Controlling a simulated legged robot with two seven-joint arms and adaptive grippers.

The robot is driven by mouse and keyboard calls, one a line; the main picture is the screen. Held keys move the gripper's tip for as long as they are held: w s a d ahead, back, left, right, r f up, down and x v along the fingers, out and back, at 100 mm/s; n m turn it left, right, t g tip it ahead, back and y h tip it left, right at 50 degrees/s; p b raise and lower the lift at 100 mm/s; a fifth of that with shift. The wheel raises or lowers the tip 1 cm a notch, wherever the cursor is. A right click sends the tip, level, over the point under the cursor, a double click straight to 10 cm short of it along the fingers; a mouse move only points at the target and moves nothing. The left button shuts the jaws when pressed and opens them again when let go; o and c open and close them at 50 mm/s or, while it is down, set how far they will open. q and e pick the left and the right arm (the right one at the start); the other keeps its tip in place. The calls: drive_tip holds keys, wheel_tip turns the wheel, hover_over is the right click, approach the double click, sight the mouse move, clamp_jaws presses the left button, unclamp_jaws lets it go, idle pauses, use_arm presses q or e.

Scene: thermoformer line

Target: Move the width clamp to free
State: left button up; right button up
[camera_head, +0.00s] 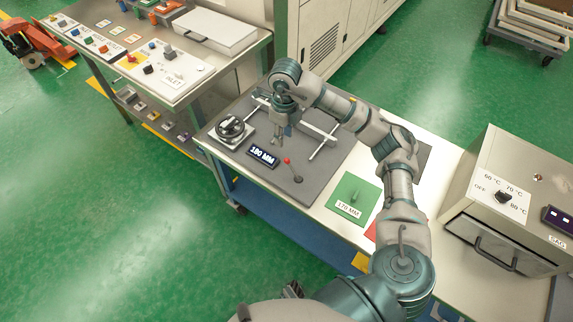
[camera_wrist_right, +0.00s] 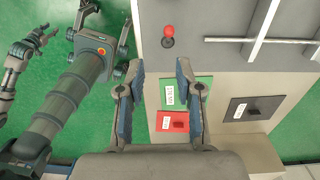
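A short lever with a red knob (camera_head: 287,161), likely the width clamp, stands on the dark grey plate (camera_head: 318,166) beside the display reading 190 MM (camera_head: 263,155). The lever also shows in the right wrist view (camera_wrist_right: 168,31), ahead of the fingertips. I see no legible free mark by it. My right gripper (camera_head: 277,140) is over the plate, behind the lever and apart from it. In the wrist view its fingers (camera_wrist_right: 160,66) are wide apart with nothing between them. My left gripper (camera_wrist_right: 106,18) shows at the wrist view's left, fingers apart, over the floor, holding nothing.
A black handwheel (camera_head: 230,127) is at the plate's left, with metal rails (camera_head: 323,143) behind. A green 170 MM block (camera_head: 353,198) and a red block (camera_wrist_right: 173,121) lie beside the plate. A grey oven-like box (camera_head: 515,190) stands right. An inlet bench (camera_head: 185,75) stands left.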

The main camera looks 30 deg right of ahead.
drive_tip(key=d+f, duration=0.1)
drive_tip(key=b, duration=0.1)
hover_over(289, 161)
drive_tip(key=f, duration=0.8)
drive_tip(key=shift+w+d, duration=0.2)
drive_tip(key=shift+d, duration=0.15)
drive_tip(key=f, duration=0.5)
drive_tip(key=a+f, duration=0.1)
drive_tip(key=f, duration=0.2)
drive_tip(key=shift+a, duration=0.1)
drive_tip(key=shift+d+f, duration=0.2)
drive_tip(key=shift+d, duration=0.2)
clamp_jaws()
use_arm(q)
drive_tip(key=r, duration=0.1)
drive_tip(key=w+r, duration=0.1)
drive_tip(key=r, duration=0.1)
drive_tip(key=shift+w+d, duration=0.3)
use_arm(e)
drive_tip(key=shift+a+r, duration=0.1)
drive_tip(key=shift+a, duration=0.15)
